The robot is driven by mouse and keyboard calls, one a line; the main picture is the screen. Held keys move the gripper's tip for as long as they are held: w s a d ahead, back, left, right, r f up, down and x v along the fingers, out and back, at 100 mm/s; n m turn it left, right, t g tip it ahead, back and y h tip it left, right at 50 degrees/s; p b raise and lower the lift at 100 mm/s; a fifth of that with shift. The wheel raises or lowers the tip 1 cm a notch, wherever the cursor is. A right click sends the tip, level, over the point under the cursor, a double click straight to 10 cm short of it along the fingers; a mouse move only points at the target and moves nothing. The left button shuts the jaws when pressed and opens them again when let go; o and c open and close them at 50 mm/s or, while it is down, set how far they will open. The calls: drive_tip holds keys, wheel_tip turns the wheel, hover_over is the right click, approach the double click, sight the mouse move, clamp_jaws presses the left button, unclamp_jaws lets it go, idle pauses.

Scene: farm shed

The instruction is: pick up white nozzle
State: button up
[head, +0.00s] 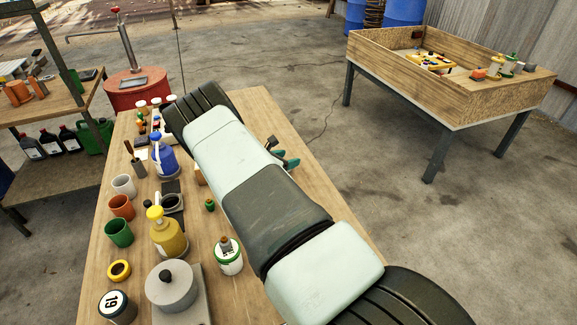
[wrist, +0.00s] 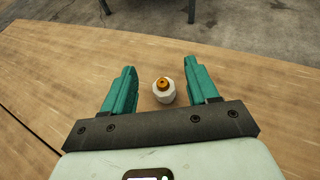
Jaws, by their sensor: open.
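The white nozzle (wrist: 164,97), a small pale piece with a brass-orange top, stands on the wooden table in the wrist view. The gripper is open, and I see no contact with either finger. How far the fingertips are above the table is hard to tell. In the head view only the ends of my gripper (head: 284,158) show beyond my arm. The nozzle cannot be made out there; my arm covers much of that part of the table.
The wooden table (head: 325,190) holds a blue bottle (head: 163,160), a yellow bottle (head: 167,238), cups and a grey lidded pot (head: 171,288) on its left. A wooden tray table (head: 400,78) stands apart at right. The tabletop around the nozzle is bare.

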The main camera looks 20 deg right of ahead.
wheel_tip(320, 180, down, 2)
drive_tip(key=shift+f, duration=0.1)
drive_tip(key=shift+r+x, duration=0.1)
drive_tip(key=shift+x, duration=0.6)
drive_tip(key=shift+r+x, duration=0.15)
drive_tip(key=shift+x, duration=0.55)
drive_tip(key=shift+d, duration=0.1)
drive_tip(key=shift+c, duration=0.2)
drive_tip(key=c, duration=1)
